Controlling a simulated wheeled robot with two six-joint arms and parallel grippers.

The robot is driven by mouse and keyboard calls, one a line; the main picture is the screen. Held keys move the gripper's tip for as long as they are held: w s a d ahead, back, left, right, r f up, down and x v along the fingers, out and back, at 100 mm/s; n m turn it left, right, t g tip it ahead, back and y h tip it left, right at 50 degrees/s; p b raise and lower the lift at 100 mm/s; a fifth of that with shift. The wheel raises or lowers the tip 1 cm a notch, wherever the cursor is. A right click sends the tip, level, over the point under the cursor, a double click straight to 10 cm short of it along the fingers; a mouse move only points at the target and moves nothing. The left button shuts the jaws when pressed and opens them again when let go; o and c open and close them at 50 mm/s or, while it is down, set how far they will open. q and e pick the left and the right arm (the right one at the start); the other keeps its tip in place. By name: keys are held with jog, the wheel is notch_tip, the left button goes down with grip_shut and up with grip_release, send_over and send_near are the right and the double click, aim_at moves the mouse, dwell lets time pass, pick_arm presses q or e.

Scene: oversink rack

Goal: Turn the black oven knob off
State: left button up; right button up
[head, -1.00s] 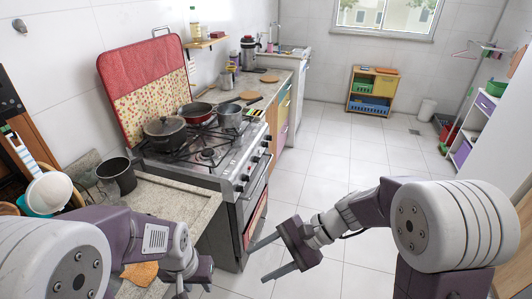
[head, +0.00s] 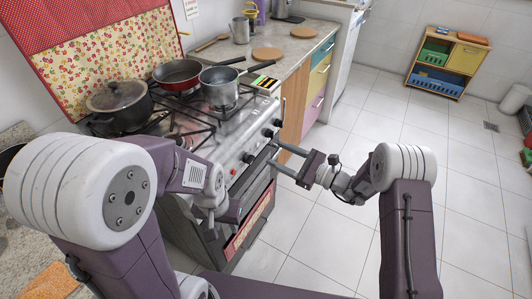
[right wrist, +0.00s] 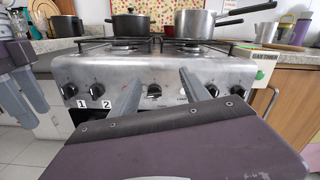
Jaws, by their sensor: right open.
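The stove front (right wrist: 120,70) carries a row of dark knobs. A black knob (right wrist: 154,90) near the middle shows between my right fingers in the right wrist view; its pointer is hard to read. In the head view, a middle knob (head: 248,158) sits just left of my right fingertips. My right gripper (head: 273,154) is open, empty and pointing at the panel; it also shows in the right wrist view (right wrist: 160,82). Contact cannot be told. My left gripper (right wrist: 25,98) has its fingers apart, left of the numbered knobs; in the head view it is partly hidden by its arm.
A lidded dark pot (head: 118,104), a red pan (head: 177,74) and a steel pot (head: 222,88) stand on the stove, handles pointing right. The oven door (head: 256,200) is below the panel. Floor to the right is clear.

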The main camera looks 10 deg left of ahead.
aim_at(253, 160)
jog(key=shift+a+f+b, duration=0.5)
jog(key=shift+f+b, duration=0.5)
jog(key=shift+f, duration=2.4)
pick_arm(q)
notch_tip(253, 160, down, 4)
jog(key=shift+r+b, duration=0.1)
jog(key=shift+b, duration=0.35)
pick_arm(e)
jog(key=shift+m, duration=0.4)
jog(key=x, duration=0.8)
jog(key=shift+s+a, duration=0.15)
jog(key=shift+s, duration=0.2)
grip_shut()
